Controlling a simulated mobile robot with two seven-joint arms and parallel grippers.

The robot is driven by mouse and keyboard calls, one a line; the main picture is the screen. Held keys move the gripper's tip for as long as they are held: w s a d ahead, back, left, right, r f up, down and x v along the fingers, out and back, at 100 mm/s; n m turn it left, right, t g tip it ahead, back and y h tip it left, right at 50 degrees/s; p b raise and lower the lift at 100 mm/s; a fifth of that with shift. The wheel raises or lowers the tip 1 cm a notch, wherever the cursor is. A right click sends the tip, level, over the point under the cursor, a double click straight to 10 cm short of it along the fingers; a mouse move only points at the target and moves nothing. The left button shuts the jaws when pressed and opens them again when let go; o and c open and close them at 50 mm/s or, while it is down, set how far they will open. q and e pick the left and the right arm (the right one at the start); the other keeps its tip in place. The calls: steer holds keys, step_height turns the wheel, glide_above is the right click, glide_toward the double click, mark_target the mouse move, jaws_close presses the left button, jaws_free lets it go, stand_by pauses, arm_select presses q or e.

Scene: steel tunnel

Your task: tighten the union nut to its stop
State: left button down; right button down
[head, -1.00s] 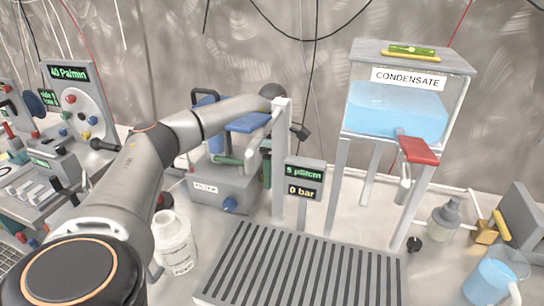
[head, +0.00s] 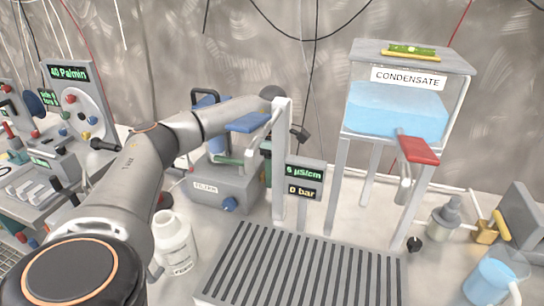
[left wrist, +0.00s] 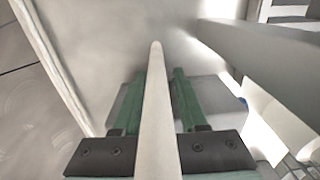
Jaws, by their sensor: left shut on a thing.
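My left arm reaches over to the grey pump box (head: 222,190) behind the white post (head: 280,165). My left gripper (left wrist: 166,76) shows in the left wrist view as two green fingers on dark blocks. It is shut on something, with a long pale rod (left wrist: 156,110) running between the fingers. I cannot tell what this rod belongs to. In the head view the gripper is mostly hidden behind the post. I cannot make out the union nut in either view. My right gripper is not in view.
A display (head: 304,180) reads 6 µS/cm and 0 bar. A slatted drain grate (head: 300,268) lies in front. The CONDENSATE tank (head: 398,105) on legs stands right of the post. A white bottle (head: 175,243) stands beside my arm. A blue jug (head: 490,280) is at the right.

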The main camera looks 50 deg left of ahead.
arm_select(q)
steer(key=shift+w+r+p, duration=0.1)
steer(key=shift+r+p, duration=0.1)
steer(key=shift+p, duration=0.5)
steer(key=shift+g+p, duration=0.3)
steer(key=shift+g, duration=0.1)
steer(key=shift+a+f+h, duration=0.1)
steer(key=shift+h, duration=0.2)
steer(key=shift+w+f+g, duration=0.1)
steer(key=shift+g, duration=0.4)
steer(key=shift+h, duration=0.3)
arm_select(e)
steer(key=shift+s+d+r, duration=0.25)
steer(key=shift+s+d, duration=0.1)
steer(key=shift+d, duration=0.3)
arm_select(q)
steer(key=shift+g, duration=0.3)
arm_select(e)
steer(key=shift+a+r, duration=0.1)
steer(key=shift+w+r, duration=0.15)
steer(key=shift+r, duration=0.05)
